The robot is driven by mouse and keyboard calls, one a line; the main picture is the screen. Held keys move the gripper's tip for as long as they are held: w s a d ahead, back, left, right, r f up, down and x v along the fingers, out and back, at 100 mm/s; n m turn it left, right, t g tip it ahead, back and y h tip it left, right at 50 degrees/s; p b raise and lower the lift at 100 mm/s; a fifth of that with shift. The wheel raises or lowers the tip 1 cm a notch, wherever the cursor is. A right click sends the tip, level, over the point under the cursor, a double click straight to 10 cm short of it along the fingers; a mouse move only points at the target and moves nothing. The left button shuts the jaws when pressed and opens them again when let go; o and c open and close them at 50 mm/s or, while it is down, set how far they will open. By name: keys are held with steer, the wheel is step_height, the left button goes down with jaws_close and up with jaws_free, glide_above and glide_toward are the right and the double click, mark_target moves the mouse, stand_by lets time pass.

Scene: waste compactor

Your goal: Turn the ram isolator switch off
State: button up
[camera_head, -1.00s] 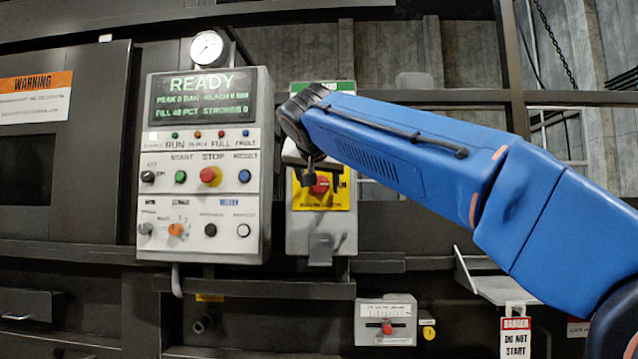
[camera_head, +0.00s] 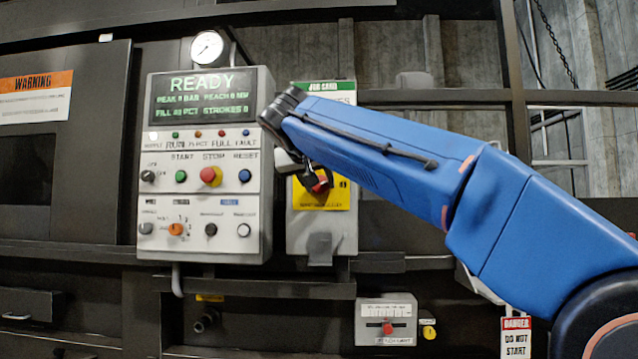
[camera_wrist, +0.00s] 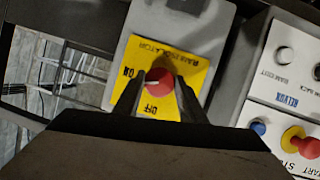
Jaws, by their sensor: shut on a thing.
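The ram isolator is a grey box (camera_head: 337,232) with a yellow plate (camera_head: 341,195) and a red rotary knob (camera_head: 321,184). In the wrist view the knob (camera_wrist: 160,82) sits between the two dark fingers of my gripper (camera_wrist: 158,92), which is shut on it. The yellow plate (camera_wrist: 185,48) appears turned over there, with ON left of the knob and OFF below it. A pale mark on the knob points left, towards the ON side. In the head view my gripper (camera_head: 314,180) partly hides the knob and plate.
The control panel (camera_head: 204,215) stands just left of the isolator, with buttons, selectors and a READY display (camera_head: 202,98). A small box with a red slider (camera_head: 386,322) is below right. A danger tag (camera_head: 515,337) hangs at lower right.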

steer(key=n+h, duration=0.1)
steer(key=n, duration=0.1)
steer(key=n+t+h, duration=0.1)
steer(key=n+h, duration=0.1)
steer(key=n, duration=0.1)
steer(key=shift+a+f, duration=0.15)
steer(key=shift+f, duration=0.05)
steer(key=n+h, duration=0.1)
steer(key=n, duration=0.1)
steer(key=n+t+h, duration=0.1)
steer(key=n, duration=0.2)
steer(key=shift+f+n+t, duration=0.2)
steer(key=shift+n+t, duration=0.1)
stand_by(0.6)
steer(key=o, duration=1.1)
steer(key=shift+c, duration=0.2)
steer(key=shift+s, duration=0.1)
steer(key=v, duration=1.7)
steer(key=shift+f, duration=0.15)
steer(key=shift+s, duration=0.1)
